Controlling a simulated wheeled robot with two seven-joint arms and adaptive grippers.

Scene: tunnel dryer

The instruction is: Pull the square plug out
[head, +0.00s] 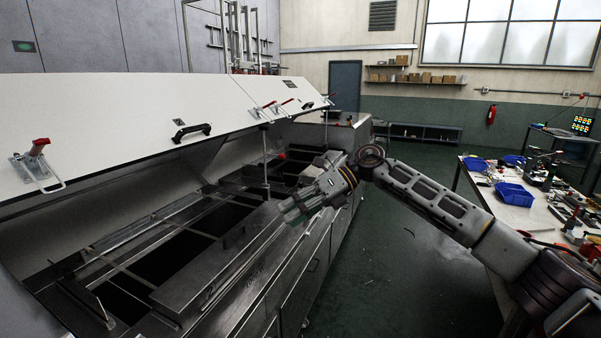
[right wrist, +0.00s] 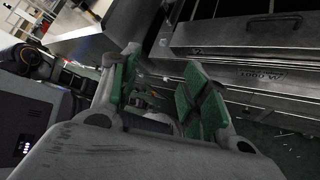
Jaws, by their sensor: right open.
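I cannot make out a square plug in either view. My right gripper (head: 292,207) reaches in from the right and hangs over the front edge of the long steel dryer (head: 268,262). Its green-padded fingers show spread apart in the right wrist view (right wrist: 160,95), with nothing held between them. Beyond the fingers in that view is the dryer's steel front (right wrist: 262,80) with printed lettering. The gripper hides part of the dryer's edge in the head view. My left gripper is not in view.
The dryer's white lid (head: 130,120) stands raised, with red-handled clamps (head: 38,150) and a black handle (head: 192,131). A workbench (head: 482,200) with blue bins (head: 515,195) and tools stands at the right. The green floor (head: 385,270) between is mostly clear.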

